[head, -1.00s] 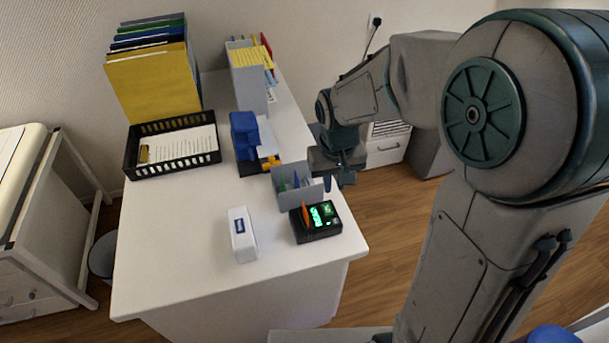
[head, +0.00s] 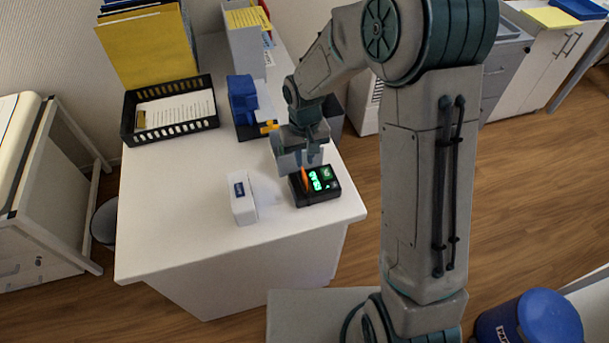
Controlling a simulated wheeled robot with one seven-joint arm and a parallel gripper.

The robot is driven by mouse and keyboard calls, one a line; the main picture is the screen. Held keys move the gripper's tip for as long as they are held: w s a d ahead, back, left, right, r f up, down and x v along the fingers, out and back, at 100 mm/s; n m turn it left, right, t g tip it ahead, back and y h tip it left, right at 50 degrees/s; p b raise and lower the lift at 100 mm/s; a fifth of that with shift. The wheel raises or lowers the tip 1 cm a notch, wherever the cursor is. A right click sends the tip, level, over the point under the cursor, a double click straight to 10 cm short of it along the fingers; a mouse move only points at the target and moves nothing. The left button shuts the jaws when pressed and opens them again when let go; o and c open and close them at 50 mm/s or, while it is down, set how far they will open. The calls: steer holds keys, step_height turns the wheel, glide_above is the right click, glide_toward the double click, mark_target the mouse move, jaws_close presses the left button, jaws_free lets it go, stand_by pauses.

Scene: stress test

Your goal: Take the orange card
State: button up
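The orange card (head: 305,178) stands upright in a small black device (head: 325,190) with glowing green displays, near the front right of the white desk. Only a narrow orange strip of the card shows. My gripper (head: 308,160) points down just above and behind the card. Its two fingers look apart, with nothing seen between them. The fingertips are small in this view, and I cannot tell whether they touch the card.
A grey holder (head: 283,158) is close behind, partly hidden by my gripper. A blue object (head: 243,100) and a black tray (head: 129,126) stand farther back. The desk's front left is clear.

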step_height(320, 180, down, 6)
steer(key=b, duration=0.3)
steer(key=shift+r+b, duration=0.2)
steer(key=shift+b, duration=0.15)
steer(key=shift+c, duration=0.2)
jaws_close()
steer(key=shift+r+p, duration=1.75)
steer(key=shift+r, duration=0.8)
steer(key=shift+r+p, duration=1.65)
steer(key=shift+r, duration=0.85)
